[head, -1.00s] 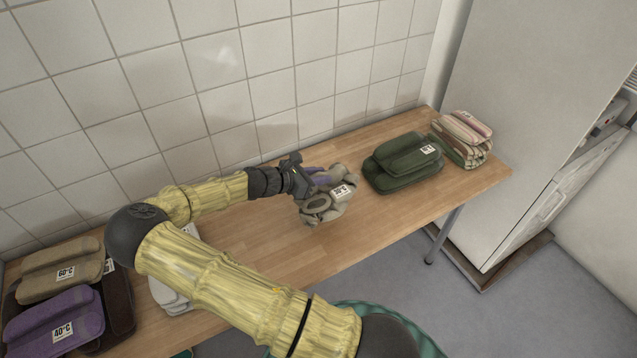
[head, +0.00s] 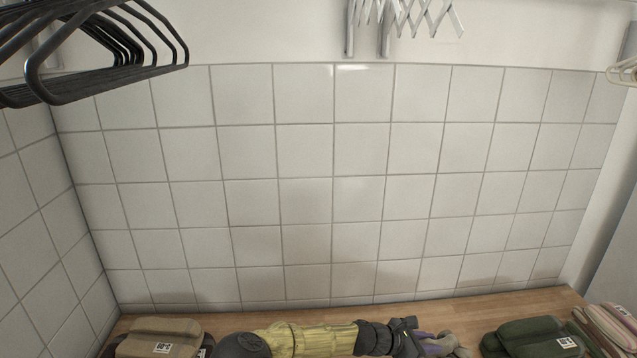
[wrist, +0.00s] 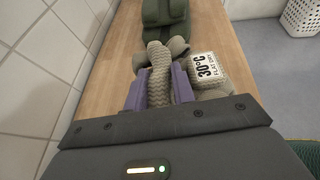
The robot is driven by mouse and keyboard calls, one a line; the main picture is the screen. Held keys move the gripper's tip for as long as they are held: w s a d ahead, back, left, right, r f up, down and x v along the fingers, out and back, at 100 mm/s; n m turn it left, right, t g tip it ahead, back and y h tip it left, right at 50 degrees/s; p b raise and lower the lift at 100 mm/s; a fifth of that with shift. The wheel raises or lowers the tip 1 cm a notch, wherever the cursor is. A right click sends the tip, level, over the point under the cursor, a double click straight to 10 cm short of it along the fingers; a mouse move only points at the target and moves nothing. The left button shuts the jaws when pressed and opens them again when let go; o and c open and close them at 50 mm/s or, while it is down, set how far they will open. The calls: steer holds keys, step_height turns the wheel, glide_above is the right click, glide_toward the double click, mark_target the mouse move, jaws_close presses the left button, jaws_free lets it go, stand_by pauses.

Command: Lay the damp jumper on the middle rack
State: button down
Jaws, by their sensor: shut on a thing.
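A grey-beige knitted jumper with a white 30°C label lies bunched on the wooden table in the wrist view (wrist: 207,86). Its edge also shows at the bottom of the head view (head: 460,349). My gripper (wrist: 157,88) is shut on a fold of the jumper, with a purple finger on each side of the knit. In the head view my gripper (head: 424,345) is low over the table, partly cut off by the frame. A grey metal folding rack (head: 440,17) hangs on the wall at top centre; its upper part is out of view.
Black hangers (head: 110,82) hang at the upper left and a cream one (head: 624,72) at the right edge. A green folded garment (head: 535,338) and a striped one (head: 610,325) lie right of the jumper, a tan one (head: 150,340) at left. A white basket (wrist: 303,17) stands on the floor.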

steer(key=a+f+n+t+y, duration=0.1)
steer(key=f+n+t, duration=0.1)
steer(key=w+a+f+n+t+y+p, duration=0.1)
steer(key=a+f+n+t, duration=0.1)
steer(key=a+f+n+t+y, duration=0.1)
steer(key=a+f+n+t, duration=0.1)
steer(key=t, duration=0.1)
steer(key=shift+w+f+n, duration=0.25)
steer(key=shift+w+n, duration=0.15)
steer(key=shift+a+f+n+t+y+p, duration=0.1)
steer(key=shift+a+n+t+y+p, duration=0.2)
steer(key=shift+a+n+t+y, duration=0.15)
steer(key=shift+a+f+n+t+y, duration=0.1)
steer(key=shift+a+n+t+y, duration=0.35)
steer(key=shift+a+n+y, duration=0.35)
steer(key=s+a+r+n+t+y+p, duration=0.1)
steer(key=s+a+r+n+t+y, duration=0.1)
steer(key=a+n+y, duration=0.4)
steer(key=shift+s+a+r+n+y, duration=0.3)
steer(key=shift+a+r+n+y, duration=0.1)
steer(key=shift+a+y, duration=0.45)
steer(key=shift+w+a, duration=0.1)
steer(key=shift+w, duration=0.05)
